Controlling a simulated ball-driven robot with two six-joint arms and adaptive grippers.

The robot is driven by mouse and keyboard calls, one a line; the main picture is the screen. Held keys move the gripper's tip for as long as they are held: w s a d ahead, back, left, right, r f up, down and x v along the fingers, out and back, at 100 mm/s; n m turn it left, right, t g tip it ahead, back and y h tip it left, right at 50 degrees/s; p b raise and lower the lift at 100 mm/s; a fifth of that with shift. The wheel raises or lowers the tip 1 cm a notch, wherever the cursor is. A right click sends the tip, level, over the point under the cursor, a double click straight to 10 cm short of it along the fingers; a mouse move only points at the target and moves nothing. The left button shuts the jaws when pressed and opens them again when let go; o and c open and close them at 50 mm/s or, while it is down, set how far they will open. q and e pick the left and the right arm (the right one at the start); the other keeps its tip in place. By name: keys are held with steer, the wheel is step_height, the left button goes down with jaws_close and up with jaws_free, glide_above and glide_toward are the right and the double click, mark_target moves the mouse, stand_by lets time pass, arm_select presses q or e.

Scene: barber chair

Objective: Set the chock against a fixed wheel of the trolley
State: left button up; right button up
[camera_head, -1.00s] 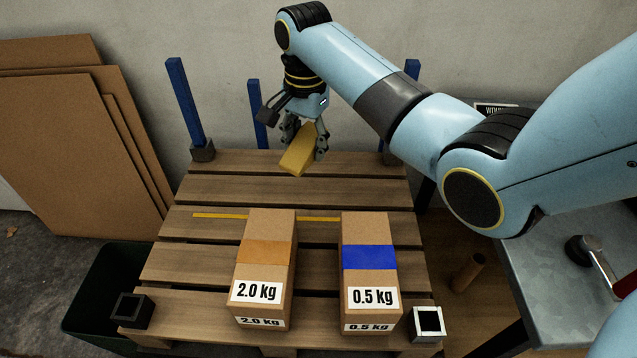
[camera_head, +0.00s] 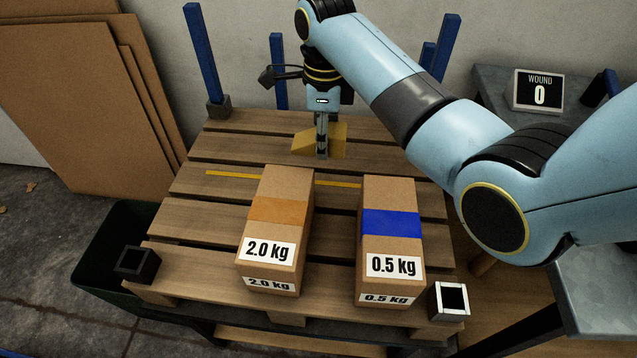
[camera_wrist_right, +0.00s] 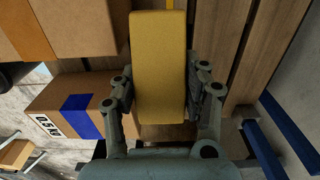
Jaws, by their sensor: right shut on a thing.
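The yellow chock (camera_head: 339,138) is in my right gripper (camera_head: 322,152), over the far part of the trolley's slatted wooden deck (camera_head: 215,149). One finger covers the middle of the chock in the head view. In the right wrist view the chock (camera_wrist_right: 158,60) sits between the two fingers, which are shut on it. I cannot tell whether the chock touches the deck. Blue posts (camera_head: 203,55) stand at the deck's far side. The trolley's wheels do not show in either view. My left gripper is out of view.
On the deck stand a 2.0 kg box (camera_head: 277,212) with an orange band and a 0.5 kg box (camera_head: 390,205) with a blue band. A yellow strip (camera_head: 233,175) lies behind them. Cardboard sheets (camera_head: 70,95) lean at left. A display reading 0 (camera_head: 538,92) stands on the grey table.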

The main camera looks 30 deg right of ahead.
steer(key=b, duration=0.2)
glide_above(323, 190)
step_height(323, 190, down, 9)
steer(key=shift+w+r, duration=0.1)
steer(key=shift+r, duration=0.1)
steer(key=shift+f+b, duration=0.75)
steer(key=shift+f, duration=1.15)
steer(key=shift+f, duration=0.15)
steer(key=o, duration=1.3)
